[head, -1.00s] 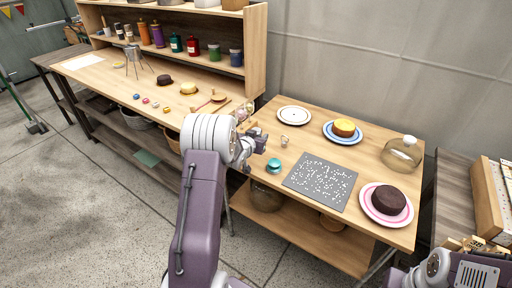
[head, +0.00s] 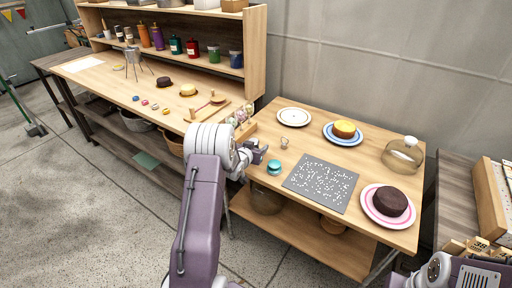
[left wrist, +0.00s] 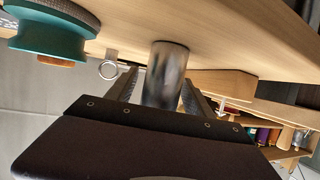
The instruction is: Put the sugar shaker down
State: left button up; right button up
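The sugar shaker appears to be the plain metal cylinder (left wrist: 166,80) between the fingers of my left gripper (left wrist: 160,76) in the left wrist view. The fingers sit close on both sides of it and look shut on it. Its end is near the wooden tabletop; I cannot tell whether it touches. In the head view my left gripper (head: 259,154) is at the left edge of the right-hand table (head: 330,122), and the shaker is hidden there. My right gripper's fingers are not in view; only part of my right arm shows at bottom right.
A teal round thing (head: 274,167) and a small metal cup (head: 284,142) stand close by. A speckled grey mat (head: 320,184), a white plate (head: 294,117), a yellow-topped cake (head: 344,129), a chocolate cake (head: 390,201) and a glass dome (head: 404,154) are further right.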

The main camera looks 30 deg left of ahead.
pick_arm(q)
jog(key=shift+r, duration=0.15)
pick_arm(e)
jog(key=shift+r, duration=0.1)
